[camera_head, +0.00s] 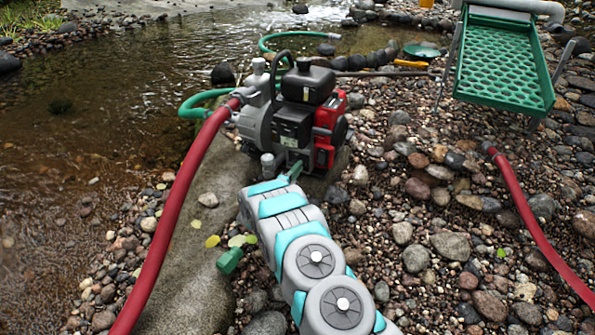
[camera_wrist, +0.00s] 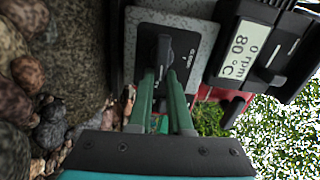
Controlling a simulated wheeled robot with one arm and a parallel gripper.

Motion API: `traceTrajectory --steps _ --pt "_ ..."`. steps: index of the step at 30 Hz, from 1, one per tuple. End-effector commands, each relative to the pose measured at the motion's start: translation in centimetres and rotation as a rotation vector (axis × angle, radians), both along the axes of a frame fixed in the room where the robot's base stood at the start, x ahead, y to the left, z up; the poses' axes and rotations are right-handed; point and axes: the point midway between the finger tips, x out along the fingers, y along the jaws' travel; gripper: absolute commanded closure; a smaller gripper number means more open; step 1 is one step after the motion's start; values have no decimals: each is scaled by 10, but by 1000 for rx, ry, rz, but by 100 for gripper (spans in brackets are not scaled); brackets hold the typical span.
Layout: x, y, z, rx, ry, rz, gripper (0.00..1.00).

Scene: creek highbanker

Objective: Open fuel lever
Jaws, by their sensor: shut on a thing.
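The red and black engine pump (camera_head: 308,115) stands on the flat stone slab by the water, and my arm reaches to its near side. In the wrist view a black lever (camera_wrist: 163,50) sits on a grey plate (camera_wrist: 192,28) with small lettering I cannot read fully; it looks like the fuel lever. My gripper (camera_wrist: 160,76) has its green fingers close together on this lever. In the head view my gripper (camera_head: 293,170) is at the engine's lower front, and the lever itself is hidden there.
A red hose (camera_head: 178,200) runs from the pump along the slab. A green hose (camera_head: 192,105) leads into the creek. A green sluice (camera_head: 505,65) stands at right, with a second red hose (camera_head: 535,225) below it.

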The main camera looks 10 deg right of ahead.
Motion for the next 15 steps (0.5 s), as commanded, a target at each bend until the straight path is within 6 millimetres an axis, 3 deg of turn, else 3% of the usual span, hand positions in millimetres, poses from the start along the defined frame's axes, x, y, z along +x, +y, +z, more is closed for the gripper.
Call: traceTrajectory --steps 15 --pt "0 -1 -3 74 -51 -2 100"
